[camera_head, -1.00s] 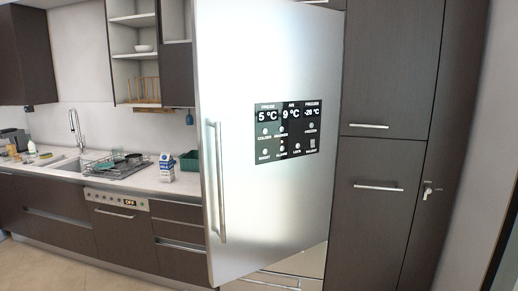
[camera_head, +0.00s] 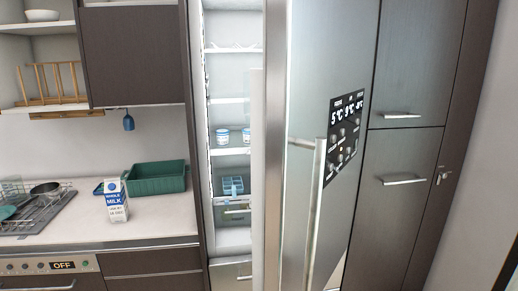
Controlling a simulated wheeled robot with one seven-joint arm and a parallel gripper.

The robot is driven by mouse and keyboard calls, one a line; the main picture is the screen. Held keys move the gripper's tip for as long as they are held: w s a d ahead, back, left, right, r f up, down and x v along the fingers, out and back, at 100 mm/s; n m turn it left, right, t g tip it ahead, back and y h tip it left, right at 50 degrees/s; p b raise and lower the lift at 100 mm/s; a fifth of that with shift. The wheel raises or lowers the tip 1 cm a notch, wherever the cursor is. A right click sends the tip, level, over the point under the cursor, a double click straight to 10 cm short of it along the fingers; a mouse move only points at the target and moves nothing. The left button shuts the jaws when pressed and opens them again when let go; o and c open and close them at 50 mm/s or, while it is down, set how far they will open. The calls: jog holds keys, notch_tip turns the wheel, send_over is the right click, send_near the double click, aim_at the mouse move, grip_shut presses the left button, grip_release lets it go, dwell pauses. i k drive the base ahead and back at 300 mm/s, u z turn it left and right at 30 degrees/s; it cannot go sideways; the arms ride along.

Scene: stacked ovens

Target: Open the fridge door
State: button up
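The fridge door (camera_head: 350,60) stands ajar, swung out toward the camera. Its display panel (camera_head: 345,135) is seen at a slant. The long vertical metal handle (camera_head: 316,215) is on the left part of the door front, and nothing is seen touching it. Left of the door edge, the lit fridge interior (camera_head: 235,80) shows, with white shelves, small jars (camera_head: 222,136) and a blue-grey container (camera_head: 232,185). The rest of the interior is hidden behind the door. My gripper is not in view.
Dark cabinets (camera_head: 408,90) stand right of the fridge. On the left, a white counter (camera_head: 150,228) holds a milk carton (camera_head: 115,200), a green bin (camera_head: 157,178) and a dish rack (camera_head: 40,210). The floor is not visible.

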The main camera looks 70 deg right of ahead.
aim_at(318, 56)
jog(key=i, duration=1.45)
jog(key=z, duration=3.95)
jog(key=k, duration=1.25)
jog(key=u, duration=0.25)
jog(key=i, duration=0.6)
jog(key=u, duration=1.05)
jog(key=i, duration=0.4)
jog(key=u, duration=0.4)
